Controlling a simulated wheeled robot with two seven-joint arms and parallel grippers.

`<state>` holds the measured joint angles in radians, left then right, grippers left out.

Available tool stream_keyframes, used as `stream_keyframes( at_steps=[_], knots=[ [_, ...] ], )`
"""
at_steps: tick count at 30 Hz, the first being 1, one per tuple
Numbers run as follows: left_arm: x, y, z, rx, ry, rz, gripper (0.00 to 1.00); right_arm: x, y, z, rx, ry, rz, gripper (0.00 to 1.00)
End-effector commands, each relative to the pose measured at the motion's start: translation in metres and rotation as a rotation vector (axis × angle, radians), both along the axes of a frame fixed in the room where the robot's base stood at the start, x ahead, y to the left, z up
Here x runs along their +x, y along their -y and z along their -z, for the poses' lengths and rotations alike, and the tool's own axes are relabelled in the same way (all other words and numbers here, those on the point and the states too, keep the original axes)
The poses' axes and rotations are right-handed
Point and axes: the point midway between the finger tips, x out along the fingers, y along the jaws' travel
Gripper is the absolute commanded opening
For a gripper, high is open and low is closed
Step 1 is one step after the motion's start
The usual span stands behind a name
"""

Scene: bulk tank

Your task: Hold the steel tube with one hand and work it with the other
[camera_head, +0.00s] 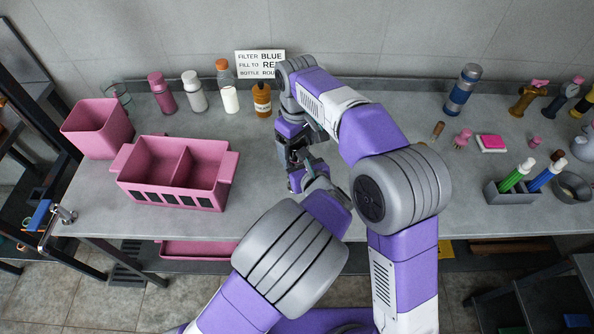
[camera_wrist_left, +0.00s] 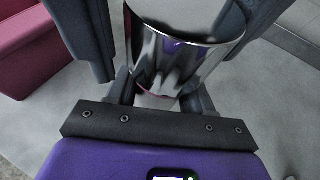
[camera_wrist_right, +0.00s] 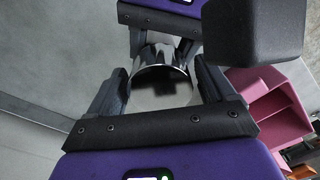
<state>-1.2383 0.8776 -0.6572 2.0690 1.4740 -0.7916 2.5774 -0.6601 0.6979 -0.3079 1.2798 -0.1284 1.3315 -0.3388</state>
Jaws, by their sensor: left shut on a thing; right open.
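The steel tube is short, shiny and mirror-like; it shows in the left wrist view (camera_wrist_left: 178,62) and the right wrist view (camera_wrist_right: 160,66). My left gripper (camera_head: 305,176) is shut on the tube, a finger on each side. My right gripper (camera_head: 291,140) faces it from the far side; its fingers are open, spread on both sides of the tube in the right wrist view. I cannot tell whether they touch it. In the head view the grippers and my right arm mostly hide the tube.
A pink two-compartment bin (camera_head: 176,174) and a pink tub (camera_head: 99,128) stand left. Bottles, including an amber one (camera_head: 262,101), line the back by a sign (camera_head: 260,64). A blue flask (camera_head: 462,90) and a pen holder (camera_head: 511,195) stand right. Bench (camera_head: 110,208) is clear at front left.

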Motion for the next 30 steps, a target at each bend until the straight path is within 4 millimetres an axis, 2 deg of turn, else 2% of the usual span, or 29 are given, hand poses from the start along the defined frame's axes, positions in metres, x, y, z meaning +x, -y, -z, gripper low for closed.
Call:
stream_keyframes(
  at_steps=[4,15,20,30],
  knots=[
    [0.0002,0.0000,-0.0004,0.000,0.001,0.000,0.00,0.0001,-0.0001,-0.0001,0.000,0.000,0.000,0.83],
    [0.0002,0.0000,-0.0004,0.000,0.001,0.000,0.00,0.0001,-0.0001,-0.0003,0.000,0.000,0.000,0.27],
    [0.0002,0.0000,-0.0004,0.000,0.001,0.000,0.00,0.0001,-0.0004,-0.0004,0.000,0.000,0.063,0.27],
    [0.0001,0.0001,-0.0004,0.000,0.001,0.000,0.00,0.0001,-0.0003,-0.0002,0.001,0.001,0.528,0.27]
  ],
)
